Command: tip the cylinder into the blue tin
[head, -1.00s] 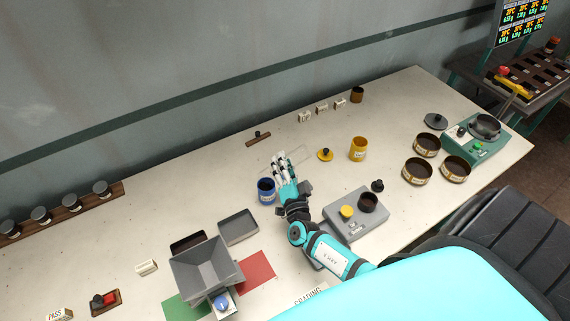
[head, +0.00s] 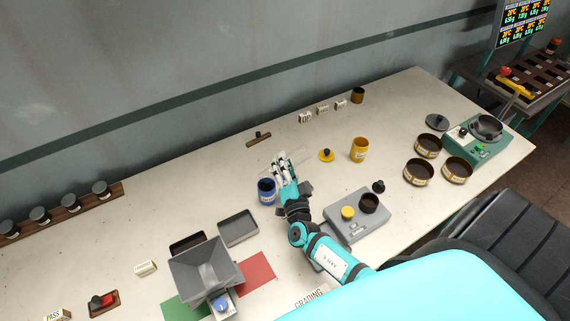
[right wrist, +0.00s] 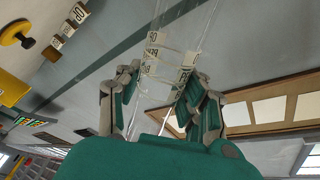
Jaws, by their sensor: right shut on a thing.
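The blue tin (head: 267,191) stands open and upright on the white bench in the head view. My right gripper (head: 281,164) is just behind and to the right of it. It is shut on a clear glass cylinder, whose faint outline (head: 298,153) crosses the fingers at a slant in the head view. In the right wrist view the cylinder (right wrist: 178,45) is between the two fingers (right wrist: 158,95) and runs up the picture, with white markings. Whether anything is inside it I cannot tell. My left gripper is not in view.
A grey tray (head: 238,228) and a grey hopper (head: 205,270) are at the left front.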

